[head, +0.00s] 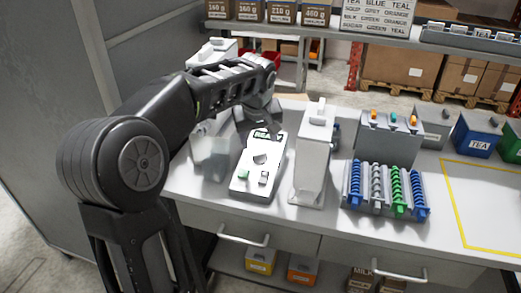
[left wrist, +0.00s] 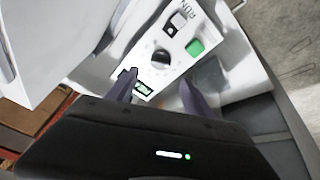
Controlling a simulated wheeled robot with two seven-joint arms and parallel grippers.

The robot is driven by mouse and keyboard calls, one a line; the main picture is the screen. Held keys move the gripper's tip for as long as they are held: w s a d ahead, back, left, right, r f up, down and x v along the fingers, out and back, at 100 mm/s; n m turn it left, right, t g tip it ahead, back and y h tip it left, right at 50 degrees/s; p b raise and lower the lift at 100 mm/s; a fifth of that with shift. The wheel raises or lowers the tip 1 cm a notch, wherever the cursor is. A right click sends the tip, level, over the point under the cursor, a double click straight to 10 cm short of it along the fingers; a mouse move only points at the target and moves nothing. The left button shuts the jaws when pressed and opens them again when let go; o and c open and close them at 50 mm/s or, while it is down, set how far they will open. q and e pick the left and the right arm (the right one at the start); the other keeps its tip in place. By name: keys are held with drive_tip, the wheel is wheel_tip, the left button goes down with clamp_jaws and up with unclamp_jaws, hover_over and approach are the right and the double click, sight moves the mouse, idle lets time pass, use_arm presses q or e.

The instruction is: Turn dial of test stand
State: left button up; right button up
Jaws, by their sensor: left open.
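The test stand (head: 252,181) is a white panel box on the bench, left of centre in the head view. Its face carries a lit green display (left wrist: 143,88), a round dark dial (left wrist: 160,58), a green button (left wrist: 195,46) and a small black-and-white switch (left wrist: 177,22). The dial also shows in the head view (head: 260,159). My left gripper (left wrist: 159,78) is open and empty. Its two fingers reach over the display end of the panel, and the dial lies just beyond and between the tips. Contact with the panel cannot be told. My right gripper is not in view.
A tall white dispenser (head: 313,160) stands close to the right of the test stand. Farther right are a rack of blue, grey and green coils (head: 386,190), a blue tea bin (head: 475,138) and a clear yellow-outlined area (head: 480,205).

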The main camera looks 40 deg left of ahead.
sight(259, 153)
use_arm(q)
drive_tip(key=p+x, duration=0.1)
drive_tip(key=x, duration=0.6)
drive_tip(key=shift+a+f, duration=0.1)
drive_tip(key=shift+f, duration=0.15)
drive_tip(key=shift+c, duration=0.2)
clamp_jaws()
